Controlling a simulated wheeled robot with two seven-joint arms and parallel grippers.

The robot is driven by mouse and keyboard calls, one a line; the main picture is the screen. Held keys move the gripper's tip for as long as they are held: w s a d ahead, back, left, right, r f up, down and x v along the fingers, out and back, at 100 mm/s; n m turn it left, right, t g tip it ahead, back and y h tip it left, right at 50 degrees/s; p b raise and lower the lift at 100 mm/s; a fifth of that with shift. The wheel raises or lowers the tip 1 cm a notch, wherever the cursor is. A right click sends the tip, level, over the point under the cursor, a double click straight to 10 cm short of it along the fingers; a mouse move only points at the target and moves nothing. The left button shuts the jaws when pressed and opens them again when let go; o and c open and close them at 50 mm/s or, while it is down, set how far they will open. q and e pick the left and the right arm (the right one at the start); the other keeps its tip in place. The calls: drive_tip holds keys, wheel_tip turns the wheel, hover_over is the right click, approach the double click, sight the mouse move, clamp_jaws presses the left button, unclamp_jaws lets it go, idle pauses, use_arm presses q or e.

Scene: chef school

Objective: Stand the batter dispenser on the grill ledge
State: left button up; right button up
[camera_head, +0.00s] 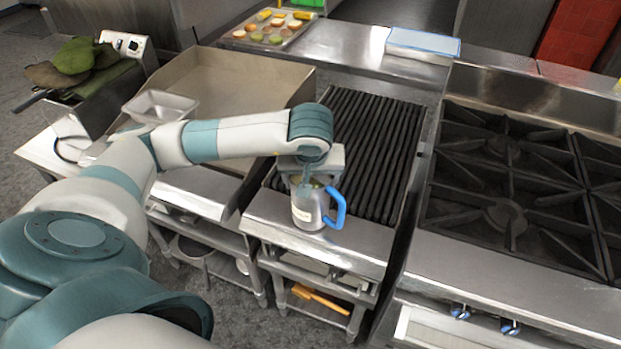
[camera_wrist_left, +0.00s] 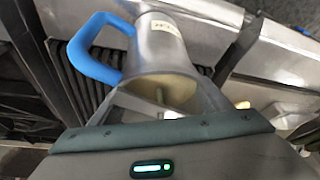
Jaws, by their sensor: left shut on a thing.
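The batter dispenser (camera_head: 309,213) is a silver metal jug with a blue handle and a pale label. In the head view it is upright over the front steel ledge (camera_head: 262,213) of the ribbed grill. I cannot tell whether its base touches the ledge. My left gripper (camera_head: 307,187) is shut on the dispenser from above and behind, covering part of its top. In the left wrist view the dispenser (camera_wrist_left: 165,50) sits between the fingers, its handle to the left. My right gripper is not in view.
The black grill grate (camera_head: 375,140) lies behind the ledge. A burner range (camera_head: 520,180) stands to the right. A flat griddle with a metal pan (camera_head: 160,105) is to the left. A tray of food (camera_head: 268,30) and a white-blue box (camera_head: 422,44) are at the back.

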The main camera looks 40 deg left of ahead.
use_arm(q)
drive_tip(key=shift+f, duration=0.35)
drive_tip(key=shift+f, duration=0.15)
drive_tip(key=o, duration=1.7)
